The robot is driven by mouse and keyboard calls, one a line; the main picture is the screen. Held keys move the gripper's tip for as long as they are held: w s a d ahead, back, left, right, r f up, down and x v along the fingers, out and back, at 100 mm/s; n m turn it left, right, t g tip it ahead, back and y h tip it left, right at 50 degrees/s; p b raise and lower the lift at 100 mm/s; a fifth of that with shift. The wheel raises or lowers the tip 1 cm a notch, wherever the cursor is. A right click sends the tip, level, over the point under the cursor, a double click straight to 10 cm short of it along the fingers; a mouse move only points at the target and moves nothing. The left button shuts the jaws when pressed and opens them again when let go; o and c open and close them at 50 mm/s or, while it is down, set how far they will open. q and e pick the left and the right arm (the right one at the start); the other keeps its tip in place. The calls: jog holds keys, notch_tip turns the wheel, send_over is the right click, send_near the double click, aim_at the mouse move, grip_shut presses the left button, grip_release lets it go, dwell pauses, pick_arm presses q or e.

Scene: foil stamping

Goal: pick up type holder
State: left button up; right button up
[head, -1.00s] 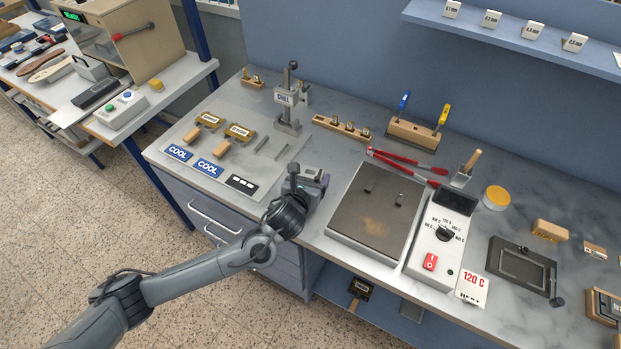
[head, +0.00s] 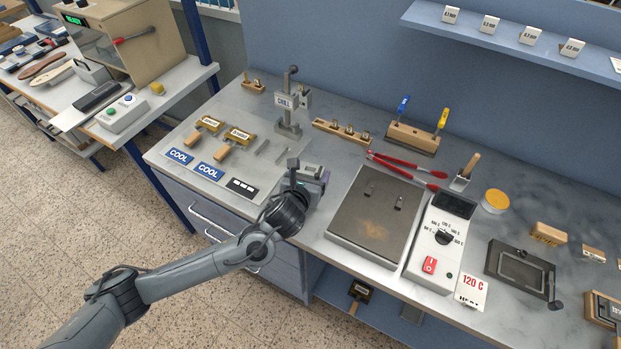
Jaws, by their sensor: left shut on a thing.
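My left gripper (head: 308,179) is over the front edge of the bench, between the COOL mats and the hot plate. It is shut on a small grey piece (head: 293,163) that sticks up beside its fingers. Most of this piece is hidden by the gripper, so I cannot tell its full shape or whether it is the type holder. Two brass-headed tools with wooden handles, one at the back (head: 208,123) and one nearer (head: 238,134), lie behind the COOL mats. A dark frame with a side handle (head: 520,268) lies at the right. My right gripper is not in view.
The hot plate (head: 376,212) and its control box (head: 441,243) stand right of my gripper. The CHILL post (head: 289,105) stands behind it. Red tongs (head: 400,168) lie behind the plate. Two blue COOL mats (head: 209,171) are to the left.

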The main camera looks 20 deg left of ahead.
pick_arm(q)
jog(key=s+d+r+p, duration=0.3)
jog(key=s+d+r, duration=0.3)
jog(key=s+r, duration=0.2)
jog(key=shift+s+d, duration=0.25)
jog(key=shift+d, duration=0.1)
jog(key=shift+s+d+p, duration=0.15)
jog(key=shift+s+p, duration=0.15)
jog(key=shift+p, duration=0.1)
